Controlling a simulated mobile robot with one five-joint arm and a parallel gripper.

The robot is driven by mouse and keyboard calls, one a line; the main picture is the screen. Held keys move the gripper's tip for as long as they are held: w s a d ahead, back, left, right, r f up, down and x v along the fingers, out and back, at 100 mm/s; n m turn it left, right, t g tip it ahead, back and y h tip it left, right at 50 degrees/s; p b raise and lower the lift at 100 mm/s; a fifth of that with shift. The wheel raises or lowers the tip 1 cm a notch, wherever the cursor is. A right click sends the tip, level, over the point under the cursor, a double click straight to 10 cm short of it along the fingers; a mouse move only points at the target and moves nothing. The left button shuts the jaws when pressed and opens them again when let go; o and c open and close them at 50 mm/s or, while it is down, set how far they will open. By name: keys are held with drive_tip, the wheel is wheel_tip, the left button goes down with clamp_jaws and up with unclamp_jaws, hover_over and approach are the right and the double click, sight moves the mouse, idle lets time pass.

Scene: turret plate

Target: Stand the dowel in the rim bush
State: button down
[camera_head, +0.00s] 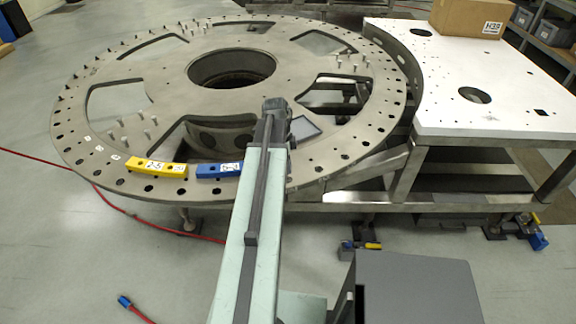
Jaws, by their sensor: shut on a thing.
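The large grey turret plate (130,75) lies flat with a ring of holes around its rim. A yellow block (156,167) and a blue block (218,170), each with a white label, lie on the near rim. I cannot make out which rim hole holds the bush. My arm reaches over the near rim, and my gripper (279,112) is at its far end above the plate, right of the blue block. The gripper is shut on the dowel; its fingertips and the dowel are mostly hidden by my arm.
Several short upright pins (119,134) stand in groups on the plate around large cutouts and a central bore (232,68). A white table (490,65) with a cardboard box (473,17) adjoins at right. A red cable (130,215) runs along the floor.

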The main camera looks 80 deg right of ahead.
drive_tip(key=shift+f+b, duration=2.2)
drive_tip(key=shift+f, duration=0.2)
drive_tip(key=shift+a, duration=0.1)
drive_tip(key=c, duration=1.3)
unclamp_jaws()
drive_tip(key=shift+c, duration=0.2)
wheel_tip(320, 180, up, 8)
drive_tip(key=w+p, duration=0.1)
drive_tip(key=p, duration=0.7)
drive_tip(key=shift+w+f, duration=0.1)
drive_tip(key=shift+w, duration=0.1)
